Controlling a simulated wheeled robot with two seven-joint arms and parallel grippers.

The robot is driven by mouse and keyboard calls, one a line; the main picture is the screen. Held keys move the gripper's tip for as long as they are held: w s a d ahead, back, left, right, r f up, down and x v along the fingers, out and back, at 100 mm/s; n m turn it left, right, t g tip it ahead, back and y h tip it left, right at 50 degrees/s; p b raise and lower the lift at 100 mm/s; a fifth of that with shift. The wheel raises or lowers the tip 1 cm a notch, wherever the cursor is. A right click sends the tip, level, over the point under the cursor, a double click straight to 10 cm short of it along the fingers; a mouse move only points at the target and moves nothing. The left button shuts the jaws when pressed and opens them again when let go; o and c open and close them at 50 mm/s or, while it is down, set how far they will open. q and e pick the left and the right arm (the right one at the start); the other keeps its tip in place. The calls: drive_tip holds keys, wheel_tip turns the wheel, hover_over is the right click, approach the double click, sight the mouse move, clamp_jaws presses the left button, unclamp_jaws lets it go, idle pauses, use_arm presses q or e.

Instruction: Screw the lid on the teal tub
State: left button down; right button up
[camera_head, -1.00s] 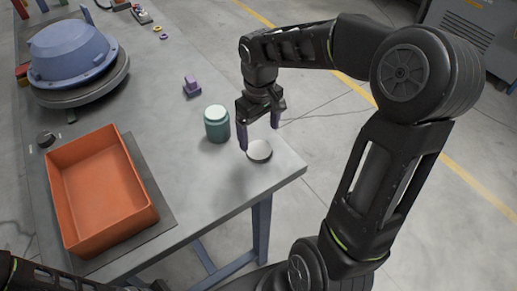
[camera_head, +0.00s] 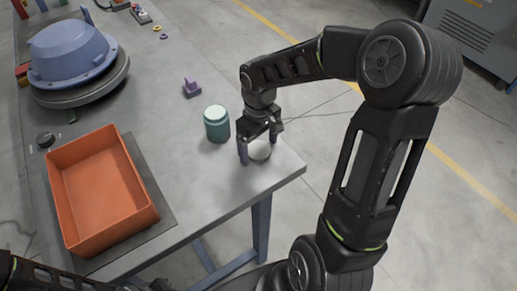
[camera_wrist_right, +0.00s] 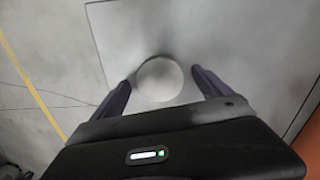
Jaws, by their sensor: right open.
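The teal tub (camera_head: 216,128) stands upright on the grey table, with a paler top. The lid (camera_head: 260,150), a pale round disc, lies flat near the table's front right corner; it also shows in the right wrist view (camera_wrist_right: 159,79). My right gripper (camera_head: 258,157) is open above the lid, pointing down, with one finger on each side of it. In the right wrist view the fingers (camera_wrist_right: 160,88) are apart from the lid, with small gaps. The left gripper cannot be made out; only part of my left arm shows at the lower left edge.
An orange bin (camera_head: 100,190) sits on a dark mat at the left. A blue hood (camera_head: 70,52) rests on a round turntable at the back left. A small purple part (camera_head: 191,87) stands behind the tub. The table's right edge is close to the lid.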

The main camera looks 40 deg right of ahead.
sight(259, 150)
drive_tip(key=shift+c, duration=0.4)
drive_tip(key=c, duration=1.3)
drive_tip(key=shift+r, duration=0.1)
wheel_tip(259, 150, up, 10)
drive_tip(key=shift+f, duration=0.1)
idle(0.6)
